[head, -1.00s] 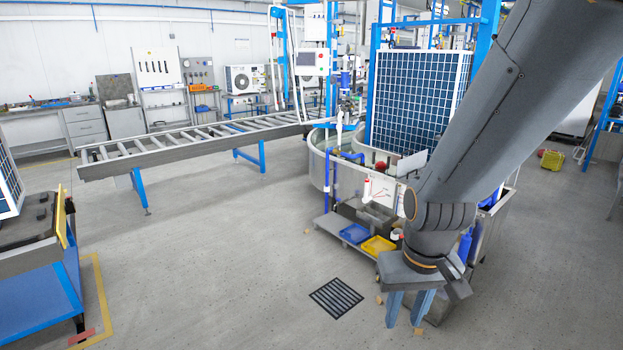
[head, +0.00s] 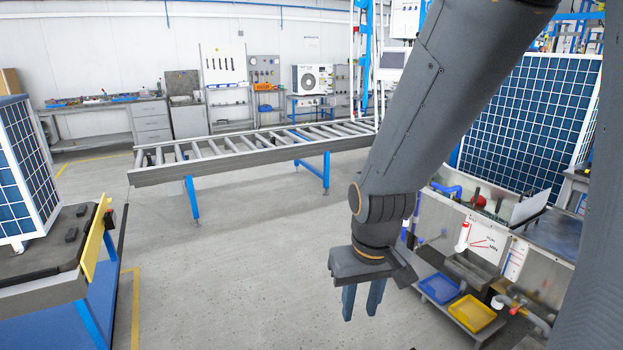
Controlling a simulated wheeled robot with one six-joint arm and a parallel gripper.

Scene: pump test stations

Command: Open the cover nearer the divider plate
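My gripper (head: 360,317) hangs below my grey arm in the middle of the head view. Its two blue fingers point down with a gap between them, and nothing is held. The metal test tank (head: 567,232) stands to the right, apart from the gripper. A small grey plate (head: 528,207) stands tilted on its top, beside dark and blue fittings. I cannot tell whether this is the divider plate.
Blue (head: 440,288) and yellow (head: 472,313) trays sit low at the tank's front. A roller conveyor (head: 250,150) runs across the back. A blue cart (head: 60,318) with a white-framed grid unit (head: 25,170) stands left. The floor between is clear.

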